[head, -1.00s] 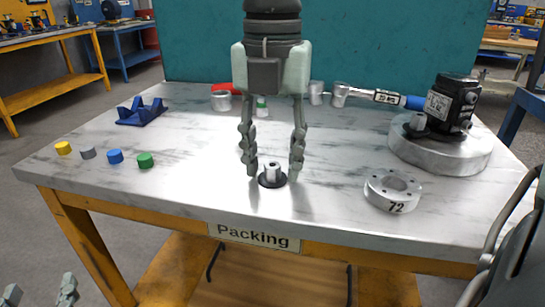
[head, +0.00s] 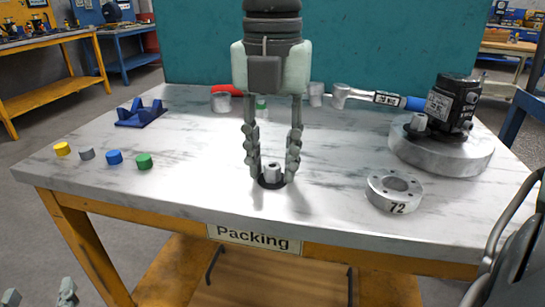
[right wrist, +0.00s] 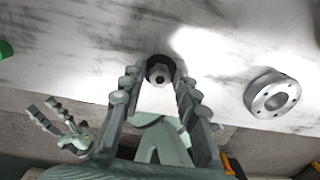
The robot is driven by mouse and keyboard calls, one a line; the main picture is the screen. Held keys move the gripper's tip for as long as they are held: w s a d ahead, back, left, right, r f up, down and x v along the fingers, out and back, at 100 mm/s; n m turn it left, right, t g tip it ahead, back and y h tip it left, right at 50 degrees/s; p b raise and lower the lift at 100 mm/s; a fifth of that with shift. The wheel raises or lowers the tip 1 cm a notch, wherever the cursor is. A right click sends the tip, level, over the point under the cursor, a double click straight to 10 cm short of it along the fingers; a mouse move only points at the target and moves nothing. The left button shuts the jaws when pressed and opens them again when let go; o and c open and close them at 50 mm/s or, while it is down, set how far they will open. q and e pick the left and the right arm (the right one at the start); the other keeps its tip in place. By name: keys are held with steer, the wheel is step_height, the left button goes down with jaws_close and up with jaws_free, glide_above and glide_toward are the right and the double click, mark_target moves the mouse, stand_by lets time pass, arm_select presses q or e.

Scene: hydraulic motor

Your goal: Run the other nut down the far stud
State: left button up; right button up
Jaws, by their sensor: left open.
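A silver nut (head: 272,173) stands on a small black round base at the table's front middle. My right gripper (head: 272,179) points down with its fingers either side of the nut; they look apart from it. The right wrist view shows the nut (right wrist: 159,75) between the fingertips, its dark hole facing up. The black motor (head: 453,103) stands on a thick grey disc (head: 440,158) at the right. A grey nut-like piece (head: 418,123) sits at its left side; the far stud cannot be made out. My left gripper (head: 40,297) is open and empty at the lower left.
A silver ring marked 72 (head: 395,190) lies right of my right gripper. A blue cradle (head: 140,113) and several coloured caps (head: 115,157) are at the left.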

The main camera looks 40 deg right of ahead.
mark_target(272, 165)
jaws_close()
steer(key=shift+r, duration=0.15)
steer(key=shift+r+p, duration=1.6)
steer(key=shift+r, duration=1.25)
